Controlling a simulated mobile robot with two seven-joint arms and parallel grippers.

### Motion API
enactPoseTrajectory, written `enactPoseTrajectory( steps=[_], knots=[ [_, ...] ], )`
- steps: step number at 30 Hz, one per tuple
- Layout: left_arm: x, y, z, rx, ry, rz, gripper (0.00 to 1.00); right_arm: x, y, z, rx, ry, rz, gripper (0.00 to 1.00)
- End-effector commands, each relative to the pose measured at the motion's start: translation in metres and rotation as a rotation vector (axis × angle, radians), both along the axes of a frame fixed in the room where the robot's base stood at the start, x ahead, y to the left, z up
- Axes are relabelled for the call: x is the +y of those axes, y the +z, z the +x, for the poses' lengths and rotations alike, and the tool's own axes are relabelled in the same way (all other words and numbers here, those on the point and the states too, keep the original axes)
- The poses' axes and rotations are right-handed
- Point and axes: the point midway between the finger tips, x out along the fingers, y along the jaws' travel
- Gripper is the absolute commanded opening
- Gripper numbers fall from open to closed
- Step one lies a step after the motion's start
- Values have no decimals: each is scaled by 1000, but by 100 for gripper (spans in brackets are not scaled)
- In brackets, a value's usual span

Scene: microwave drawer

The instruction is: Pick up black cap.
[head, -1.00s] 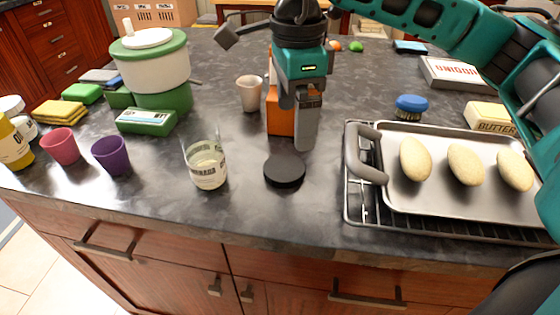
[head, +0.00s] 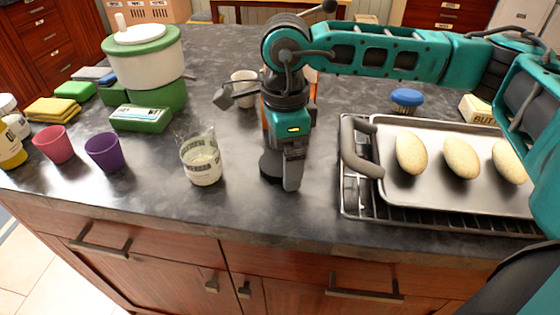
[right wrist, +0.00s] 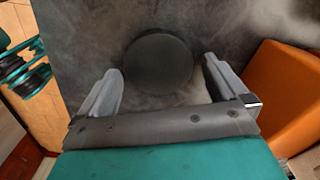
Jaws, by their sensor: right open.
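The black cap (head: 268,166) is a flat round disc on the dark countertop, near its front edge. In the head view it is partly hidden behind my right gripper (head: 291,186), which points down over it. In the right wrist view the whole cap (right wrist: 158,63) shows just beyond and between the two spread fingers of my right gripper (right wrist: 163,84). The gripper is open and empty. I cannot tell whether a finger touches the cap. My left gripper is not in view.
A glass jar (head: 201,160) stands left of the cap. A baking tray (head: 388,193) with loaves lies on a rack to the right. An orange box (right wrist: 283,97) stands close beside the gripper. Purple (head: 104,152) and pink (head: 54,145) cups stand farther left.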

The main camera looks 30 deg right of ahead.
Motion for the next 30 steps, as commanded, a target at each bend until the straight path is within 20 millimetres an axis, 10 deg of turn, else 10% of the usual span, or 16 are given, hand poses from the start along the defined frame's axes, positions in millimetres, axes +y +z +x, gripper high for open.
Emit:
enactPoseTrajectory(
  steps=[18,30],
  knots=[
    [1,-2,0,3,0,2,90,0,0,0,0,0,0,44],
    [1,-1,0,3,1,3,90,0,9,0,0,0,0,43]
  ],
)
